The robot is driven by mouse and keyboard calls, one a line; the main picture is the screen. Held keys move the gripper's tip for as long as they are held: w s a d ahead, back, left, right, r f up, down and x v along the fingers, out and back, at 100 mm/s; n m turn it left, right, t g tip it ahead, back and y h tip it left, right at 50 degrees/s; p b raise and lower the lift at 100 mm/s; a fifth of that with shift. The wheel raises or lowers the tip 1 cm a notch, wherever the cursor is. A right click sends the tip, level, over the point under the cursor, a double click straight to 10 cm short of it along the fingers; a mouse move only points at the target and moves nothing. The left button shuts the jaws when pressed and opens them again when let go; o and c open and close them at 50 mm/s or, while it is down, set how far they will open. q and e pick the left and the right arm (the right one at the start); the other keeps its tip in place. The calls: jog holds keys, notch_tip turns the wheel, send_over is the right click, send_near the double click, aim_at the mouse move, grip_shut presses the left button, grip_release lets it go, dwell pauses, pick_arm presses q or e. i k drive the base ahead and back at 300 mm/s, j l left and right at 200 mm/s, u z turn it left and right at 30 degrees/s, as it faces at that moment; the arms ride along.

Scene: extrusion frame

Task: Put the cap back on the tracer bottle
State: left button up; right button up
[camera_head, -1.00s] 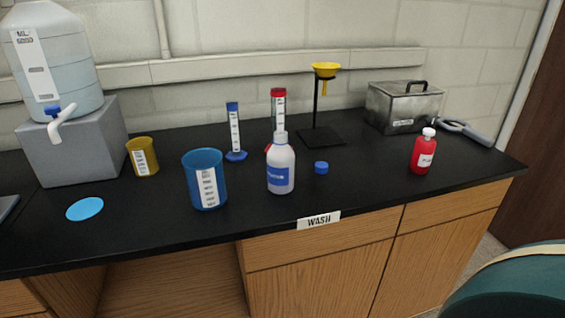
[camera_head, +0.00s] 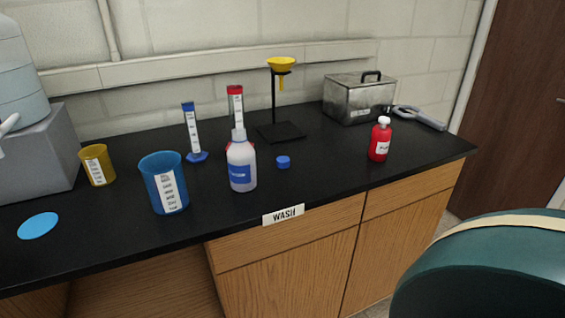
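A blue cap (camera_head: 283,162) lies on the black bench top, just right of a white bottle. The white bottle (camera_head: 241,172) stands upright, has a blue label and a narrow pale neck, and has no blue cap on it. A smaller red bottle (camera_head: 379,144) stands upright further right with a white top on it. The label writing is too small to read, so I cannot tell by name which is the tracer bottle. Neither of my grippers is in view.
A blue beaker (camera_head: 151,190) and a blue-based cylinder (camera_head: 193,140) stand left of the white bottle; a red-topped cylinder (camera_head: 235,97) is behind it. A yellow funnel stand (camera_head: 281,131) and metal box (camera_head: 349,100) are behind. A green rounded shape (camera_head: 490,270) fills the lower right.

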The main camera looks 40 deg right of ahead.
aim_at(241, 154)
jog(key=k+l, duration=0.1)
jog(key=l, duration=0.5)
jog(key=k+l, duration=0.1)
jog(key=l, duration=0.5)
jog(key=k+l, duration=0.1)
jog(key=l, duration=0.55)
jog(key=z, duration=0.05)
